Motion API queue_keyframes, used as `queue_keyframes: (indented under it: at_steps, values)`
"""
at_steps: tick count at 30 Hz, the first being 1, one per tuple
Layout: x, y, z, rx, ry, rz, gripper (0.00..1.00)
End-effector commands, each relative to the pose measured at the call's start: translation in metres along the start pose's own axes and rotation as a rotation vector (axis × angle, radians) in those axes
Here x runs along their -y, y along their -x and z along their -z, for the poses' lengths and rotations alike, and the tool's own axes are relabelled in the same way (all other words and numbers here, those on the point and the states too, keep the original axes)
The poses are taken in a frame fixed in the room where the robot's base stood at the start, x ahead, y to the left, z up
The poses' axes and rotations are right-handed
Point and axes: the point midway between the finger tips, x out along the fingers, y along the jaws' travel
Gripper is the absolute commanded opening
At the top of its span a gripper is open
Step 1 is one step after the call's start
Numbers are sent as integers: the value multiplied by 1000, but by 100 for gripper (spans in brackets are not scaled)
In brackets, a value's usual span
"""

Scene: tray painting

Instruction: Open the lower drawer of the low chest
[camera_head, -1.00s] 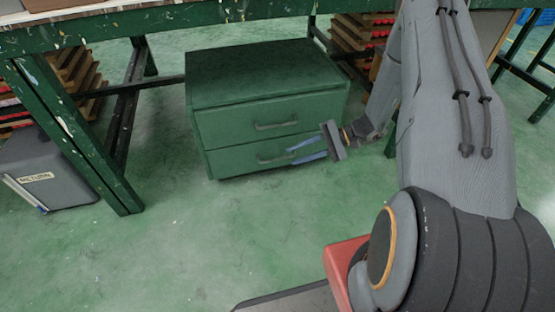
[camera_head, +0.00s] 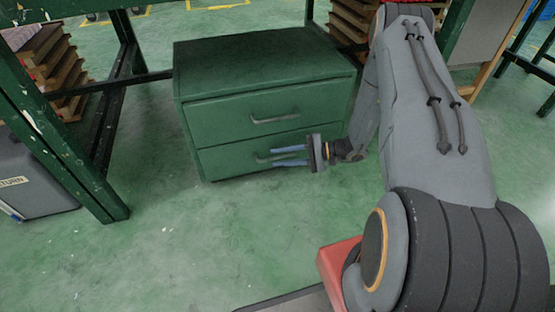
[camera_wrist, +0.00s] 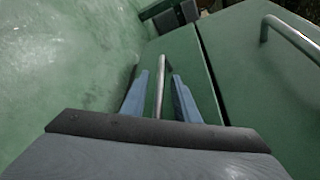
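The low chest is a green box (camera_head: 255,55) with two drawers, each with a metal bar handle. The lower drawer (camera_head: 225,161) looks shut, its front about flush with the upper drawer (camera_head: 215,118). My gripper (camera_head: 273,157) is at the lower drawer's handle, its blue fingers pointing left across the front. In the wrist view the lower handle (camera_wrist: 161,78) runs between the fingertips of my gripper (camera_wrist: 160,78), with a gap visible on each side. The gripper is open and does not clamp the bar. The handle's near end is partly hidden by the gripper.
The upper handle (camera_head: 274,117) is close above my gripper. A green table leg (camera_head: 70,150) stands left of the chest, with a grey bin (camera_head: 30,180) beyond it. Stacked wooden racks (camera_head: 352,22) stand behind at right. The floor (camera_head: 200,245) before the chest is clear.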

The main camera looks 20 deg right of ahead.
Motion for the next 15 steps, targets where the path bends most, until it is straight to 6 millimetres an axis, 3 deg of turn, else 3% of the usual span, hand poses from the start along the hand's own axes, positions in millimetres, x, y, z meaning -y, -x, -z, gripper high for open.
queue_keyframes:
  at_steps: [11, 15]
  values:
    - [0, -10, -1, 2, 0, -1, 28]
    - [0, -10, -1, 2, 1, -2, 8]
